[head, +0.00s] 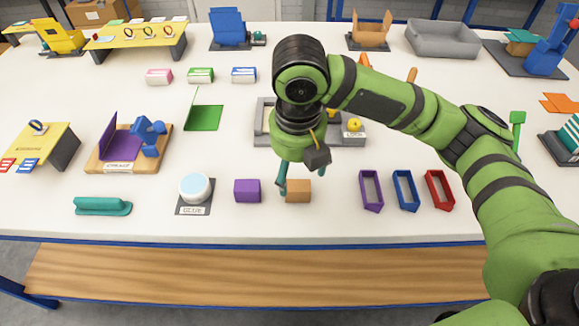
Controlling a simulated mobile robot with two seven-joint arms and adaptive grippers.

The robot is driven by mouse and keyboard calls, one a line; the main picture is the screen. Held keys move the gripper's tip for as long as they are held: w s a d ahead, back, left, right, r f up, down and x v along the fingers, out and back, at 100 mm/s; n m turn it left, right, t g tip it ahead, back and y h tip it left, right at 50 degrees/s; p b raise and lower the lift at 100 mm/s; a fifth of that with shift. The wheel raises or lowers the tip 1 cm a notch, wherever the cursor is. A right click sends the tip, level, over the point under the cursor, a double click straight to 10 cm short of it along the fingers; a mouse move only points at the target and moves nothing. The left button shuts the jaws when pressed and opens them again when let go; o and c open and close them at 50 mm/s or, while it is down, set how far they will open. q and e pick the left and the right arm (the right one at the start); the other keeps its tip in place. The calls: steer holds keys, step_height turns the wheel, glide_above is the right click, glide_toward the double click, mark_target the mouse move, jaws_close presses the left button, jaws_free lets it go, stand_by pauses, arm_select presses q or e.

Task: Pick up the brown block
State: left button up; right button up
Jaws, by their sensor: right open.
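The brown block (298,190) sits on the white table near its front edge, just right of a purple block. My right gripper (296,184) points down above it, its fingers spread. One teal finger shows at the block's left side; the other is partly hidden behind the wrist part. The fingertips look close to the block, but I cannot tell whether they touch it. The gripper holds nothing. My left gripper is out of view.
The purple block (247,190) stands close on the left. Purple (371,190), blue (405,190) and red (439,190) open trays lie to the right. A grey tray (264,122) is partly hidden behind my right gripper. The blue front edge is close.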

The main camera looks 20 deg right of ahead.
mark_target(298, 185)
steer(key=shift+s+f, duration=0.5)
steer(key=shift+s, duration=0.2)
steer(key=f, duration=0.1)
steer(key=w+f, duration=0.1)
steer(key=f, duration=0.1)
steer(key=f+p, duration=0.1)
steer(key=shift+w+d+f, duration=0.25)
steer(key=shift+d+f, duration=0.05)
steer(key=shift+f, duration=0.1)
steer(key=shift+s+f, duration=0.1)
steer(key=shift+f, duration=0.05)
steer(key=c, duration=1.1)
